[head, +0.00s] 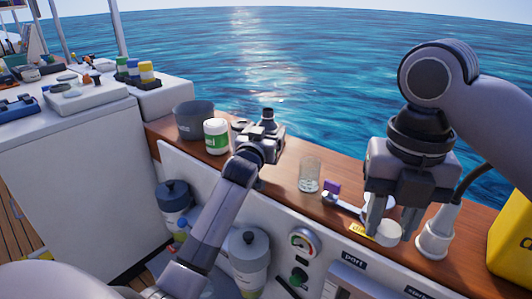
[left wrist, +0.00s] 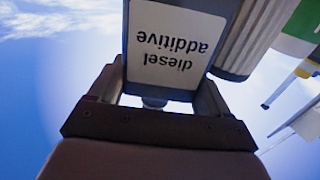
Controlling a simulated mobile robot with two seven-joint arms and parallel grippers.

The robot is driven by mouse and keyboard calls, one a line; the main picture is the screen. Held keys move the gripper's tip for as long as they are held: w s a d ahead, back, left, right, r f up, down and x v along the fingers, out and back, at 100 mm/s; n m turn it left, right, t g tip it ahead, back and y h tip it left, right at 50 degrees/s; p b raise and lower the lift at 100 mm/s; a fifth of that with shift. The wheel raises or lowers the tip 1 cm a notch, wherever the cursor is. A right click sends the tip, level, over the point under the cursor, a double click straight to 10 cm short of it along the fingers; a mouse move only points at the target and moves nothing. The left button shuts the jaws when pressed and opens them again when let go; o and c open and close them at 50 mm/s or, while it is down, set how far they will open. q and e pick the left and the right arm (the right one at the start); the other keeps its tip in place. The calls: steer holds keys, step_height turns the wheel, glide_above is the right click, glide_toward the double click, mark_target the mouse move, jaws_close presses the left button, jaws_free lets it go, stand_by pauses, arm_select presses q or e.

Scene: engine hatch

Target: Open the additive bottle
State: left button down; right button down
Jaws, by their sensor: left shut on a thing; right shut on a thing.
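The dark additive bottle (head: 267,117) stands at the far edge of the wooden ledge, with a dark top. The left wrist view shows its white label (left wrist: 172,45), reading "diesel additive" upside down. My left gripper (head: 258,146) is shut around the bottle; its fingers sit on both sides of it. My right gripper (head: 392,222) points down over the right part of the ledge. It is shut on a small white round cap-like piece (head: 388,234) between its fingertips. Whether the bottle's dark top is a cap or a bare neck I cannot tell.
A green-and-white jar (head: 216,137) and a grey pot (head: 194,120) stand left of the bottle. A clear glass (head: 309,175), a purple block (head: 332,187) and a metal tool (head: 341,203) lie between the grippers. A yellow container (head: 510,235) is far right. Open water lies beyond the ledge.

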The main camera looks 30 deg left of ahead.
arm_select(q)
steer(key=shift+f+b, duration=0.5)
steer(key=shift+f, duration=1.9)
steer(key=shift+f, duration=0.2)
steer(key=shift+c, duration=1)
jaws_free()
